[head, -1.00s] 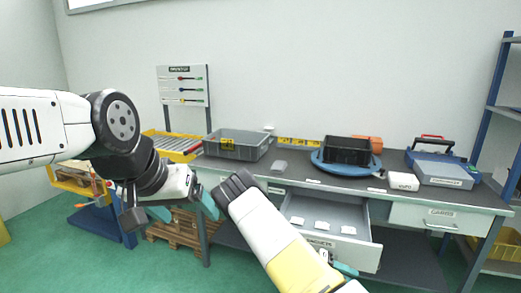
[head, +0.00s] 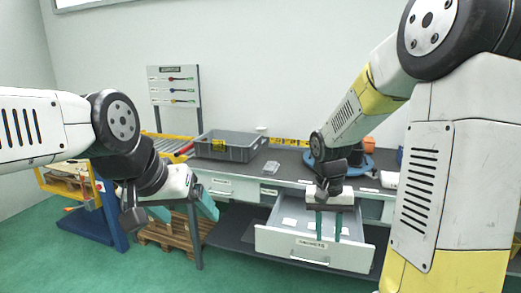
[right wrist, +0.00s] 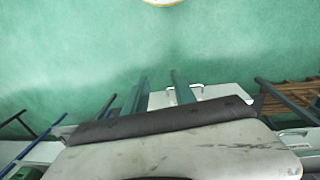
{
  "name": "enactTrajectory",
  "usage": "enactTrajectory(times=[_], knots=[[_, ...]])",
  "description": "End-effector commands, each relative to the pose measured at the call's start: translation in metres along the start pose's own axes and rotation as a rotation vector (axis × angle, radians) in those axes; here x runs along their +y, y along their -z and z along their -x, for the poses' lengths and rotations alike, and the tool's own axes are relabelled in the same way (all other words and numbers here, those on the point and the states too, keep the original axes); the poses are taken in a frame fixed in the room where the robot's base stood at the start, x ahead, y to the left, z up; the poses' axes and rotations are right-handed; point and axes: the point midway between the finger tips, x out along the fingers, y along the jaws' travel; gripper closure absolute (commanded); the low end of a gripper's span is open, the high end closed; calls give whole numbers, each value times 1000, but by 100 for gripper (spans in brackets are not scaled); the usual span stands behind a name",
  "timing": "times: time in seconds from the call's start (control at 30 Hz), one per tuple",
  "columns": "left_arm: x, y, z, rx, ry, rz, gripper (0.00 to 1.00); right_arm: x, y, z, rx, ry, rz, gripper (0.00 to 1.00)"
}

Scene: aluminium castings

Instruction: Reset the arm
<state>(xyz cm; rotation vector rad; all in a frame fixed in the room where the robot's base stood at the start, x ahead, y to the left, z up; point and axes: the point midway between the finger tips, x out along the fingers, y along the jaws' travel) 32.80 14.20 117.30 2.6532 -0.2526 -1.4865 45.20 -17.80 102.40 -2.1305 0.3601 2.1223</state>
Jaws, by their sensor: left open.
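My left gripper (head: 183,212) hangs at the left of the head view with its teal fingers apart and nothing between them. My right arm now fills the right side of the head view. My right gripper (head: 328,226) points down over the pulled-out grey drawer (head: 276,240), its two teal fingers apart with nothing seen between them. In the right wrist view the right gripper (right wrist: 160,92) also shows its fingers apart, with green floor beyond. Whether the fingertips touch the drawer cannot be told.
The workbench (head: 286,162) carries a grey crate (head: 231,147) and a blue round turntable (head: 360,163), partly hidden by my right arm. A tool board (head: 174,86) stands behind. A wooden pallet (head: 172,231) lies on the floor at left. The floor in front is clear.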

Motion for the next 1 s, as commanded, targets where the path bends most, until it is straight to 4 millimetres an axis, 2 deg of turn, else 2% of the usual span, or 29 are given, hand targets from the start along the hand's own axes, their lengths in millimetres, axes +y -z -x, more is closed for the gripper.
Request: enactTrajectory(times=[0.03, 0.2, 0.4, 0.5, 0.7, 1.0], knots=[[0, 0, 0, 0, 0, 0, 17, 1, -8, 19, 36, 51, 12, 68], [0, 0, 0, 0, 0, 0, 17, 3, -39, 70, 155, 186, 83, 68], [0, 0, 0, 0, 0, 0, 17, 7, -81, 118, 329, 291, 173, 68], [0, 0, 0, 0, 0, 0, 17, 8, -100, 134, 409, 318, 212, 68], [0, 0, 0, 0, 0, 0, 17, 9, -123, 149, 506, 335, 263, 68], [0, 0, 0, 0, 0, 0, 17, 9, -127, 150, 522, 336, 273, 68]])
